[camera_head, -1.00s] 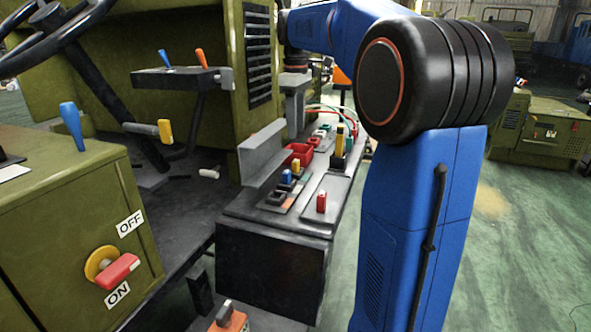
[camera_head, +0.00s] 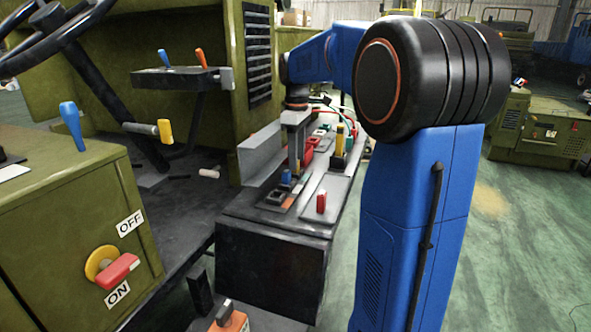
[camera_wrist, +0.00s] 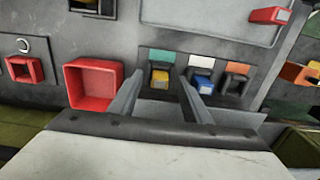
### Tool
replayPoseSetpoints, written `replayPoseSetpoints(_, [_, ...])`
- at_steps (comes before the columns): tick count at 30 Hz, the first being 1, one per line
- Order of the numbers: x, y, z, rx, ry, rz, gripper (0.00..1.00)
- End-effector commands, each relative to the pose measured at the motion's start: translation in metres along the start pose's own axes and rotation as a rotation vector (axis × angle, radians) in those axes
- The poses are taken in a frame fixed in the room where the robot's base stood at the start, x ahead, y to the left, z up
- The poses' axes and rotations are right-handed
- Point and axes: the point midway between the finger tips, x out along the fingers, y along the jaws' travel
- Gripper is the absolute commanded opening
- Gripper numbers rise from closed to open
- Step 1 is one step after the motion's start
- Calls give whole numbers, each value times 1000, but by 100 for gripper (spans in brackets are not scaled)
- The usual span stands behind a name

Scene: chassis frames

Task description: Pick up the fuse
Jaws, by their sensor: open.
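A yellow-topped fuse (camera_wrist: 160,77) stands in a dark holder under a green label in the wrist view. A blue-topped fuse (camera_wrist: 202,80) stands in the holder to its right, and it also shows in the head view (camera_head: 285,178). A red fuse (camera_head: 321,201) stands on the grey plate at the front right of the bench; a red block (camera_wrist: 270,15) shows at the wrist view's upper right. My gripper (camera_wrist: 163,80) is open and empty, its fingertips appearing on either side of the yellow fuse. I cannot tell its height above it.
A dark holder (camera_wrist: 235,82) under an orange label looks empty. A red open bin (camera_wrist: 94,66) lies left of the yellow fuse. A grey upright bracket (camera_head: 262,150) runs along the bench's left side. The grey plate (camera_head: 337,190) has bare room.

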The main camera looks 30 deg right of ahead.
Motion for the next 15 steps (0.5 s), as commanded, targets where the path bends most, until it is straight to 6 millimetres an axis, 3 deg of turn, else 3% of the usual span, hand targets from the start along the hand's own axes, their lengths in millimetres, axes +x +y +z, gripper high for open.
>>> replayPoseSetpoints(5, [0,0,0,0,0,0,44])
replayPoseSetpoints(11, [0,0,0,0,0,1,0])
replayPoseSetpoints(15, [0,0,0,0,0,1,0])
